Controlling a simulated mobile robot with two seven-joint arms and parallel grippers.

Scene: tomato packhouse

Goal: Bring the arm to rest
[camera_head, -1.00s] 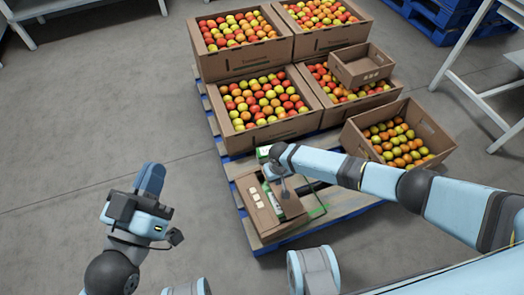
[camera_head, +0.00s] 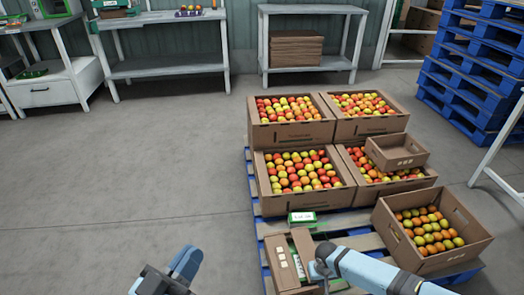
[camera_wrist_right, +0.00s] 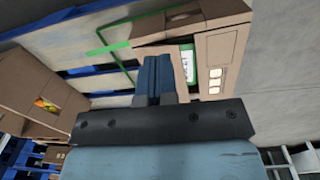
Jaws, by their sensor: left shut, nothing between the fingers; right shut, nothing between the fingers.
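My left gripper (camera_head: 186,262) shows at the bottom of the head view, its blue fingers together and empty, above bare floor. My right arm (camera_head: 372,270) reaches in from the lower right over the pallet's near end. My right gripper (camera_wrist_right: 153,72) shows in the right wrist view with its blue fingers together and nothing between them. It is close to a small open carton (camera_wrist_right: 222,45) with white labels; whether it touches the carton I cannot tell. In the head view that carton (camera_head: 279,268) stands beside the end of my right arm, which hides part of it.
Boxes of tomatoes (camera_head: 300,196) stand on a blue-edged pallet (camera_head: 345,222), one with an empty small carton (camera_head: 397,160) on top. A tilted tomato box (camera_head: 458,256) is at right. A green-and-white pack (camera_head: 302,217) lies near the small carton. Floor (camera_head: 120,190) at left is clear.

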